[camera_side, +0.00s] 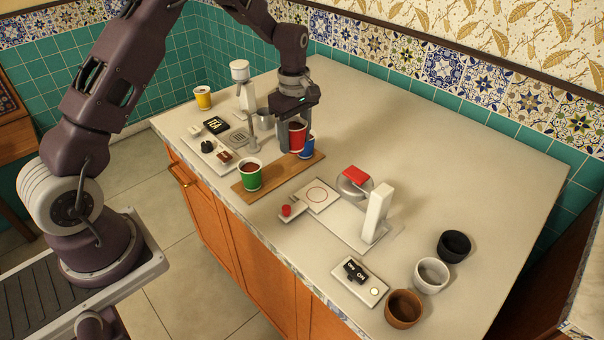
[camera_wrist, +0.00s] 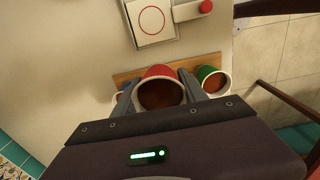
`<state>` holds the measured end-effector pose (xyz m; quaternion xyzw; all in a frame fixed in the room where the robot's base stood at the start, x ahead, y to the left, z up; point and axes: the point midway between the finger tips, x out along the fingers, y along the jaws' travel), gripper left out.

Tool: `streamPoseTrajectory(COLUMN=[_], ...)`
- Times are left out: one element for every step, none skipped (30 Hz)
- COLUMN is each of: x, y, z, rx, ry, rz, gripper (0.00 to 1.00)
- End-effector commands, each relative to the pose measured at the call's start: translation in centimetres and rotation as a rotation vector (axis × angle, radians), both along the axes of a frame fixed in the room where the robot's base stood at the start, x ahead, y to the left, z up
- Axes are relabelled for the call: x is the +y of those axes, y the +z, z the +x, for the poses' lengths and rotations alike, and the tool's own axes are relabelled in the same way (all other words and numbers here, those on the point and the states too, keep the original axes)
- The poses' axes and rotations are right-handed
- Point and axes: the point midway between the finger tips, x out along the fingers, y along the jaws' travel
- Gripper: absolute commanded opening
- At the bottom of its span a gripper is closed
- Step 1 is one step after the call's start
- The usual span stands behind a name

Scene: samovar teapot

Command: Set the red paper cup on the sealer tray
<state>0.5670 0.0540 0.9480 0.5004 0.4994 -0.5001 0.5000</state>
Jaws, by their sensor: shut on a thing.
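The red paper cup (camera_side: 297,137) is between the fingers of my gripper (camera_side: 296,139), at the far end of the wooden board. In the wrist view the fingers (camera_wrist: 158,93) flank the red cup (camera_wrist: 160,72), which is upright and holds brown liquid. I cannot tell whether its base touches the board. The sealer tray, a white plate with a red ring (camera_side: 317,196), is empty, right of and nearer than the cup. It also shows in the wrist view (camera_wrist: 151,21), beyond the cup.
On the wooden board (camera_side: 277,176), a blue cup (camera_side: 307,149) stands close beside the red one, and a green cup (camera_side: 250,176) stands at the near end. The sealer has a white post (camera_side: 377,213) and a red button (camera_side: 286,210). Several bowls stand farther right.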

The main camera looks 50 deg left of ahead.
Motion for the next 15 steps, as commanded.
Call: streamPoseTrajectory(x=[-2.0, -3.1, -4.5, -5.5, -6.4, -7.3, -7.8, -8.2, -8.4, -8.5, -8.6, -8.5, -8.5, -8.5, -8.5], y=[0.1, 0.2, 0.3, 0.3, 0.3, 0.4, 0.3, 0.0, -0.7, -1.4, -2.3, -3.3, -3.9, -4.5, -5.1], z=[0.1, 0.1, 0.1, 0.0, 0.0, -0.1, -0.2, -0.2, -0.3, -0.3, -0.3, -0.3, -0.3, -0.3, -0.3], rx=[-0.001, -0.001, 0.000, 0.000, 0.000, 0.000, 0.000, 0.001, 0.001, 0.004, 0.004, 0.004, 0.004, 0.003, 0.002], ry=[-0.008, -0.009, -0.008, -0.006, -0.006, -0.004, -0.003, -0.001, 0.000, 0.001, 0.002, 0.002, 0.002, 0.002, 0.002], rz=[0.001, 0.001, 0.001, 0.001, 0.001, 0.000, 0.000, 0.000, 0.000, 0.000, 0.000, 0.000, 0.000, 0.000, 0.000], gripper=[0.34, 0.34, 0.34, 0.34, 0.34, 0.34, 0.34, 0.34, 0.34, 0.34, 0.34, 0.34, 0.34, 0.34, 0.34])
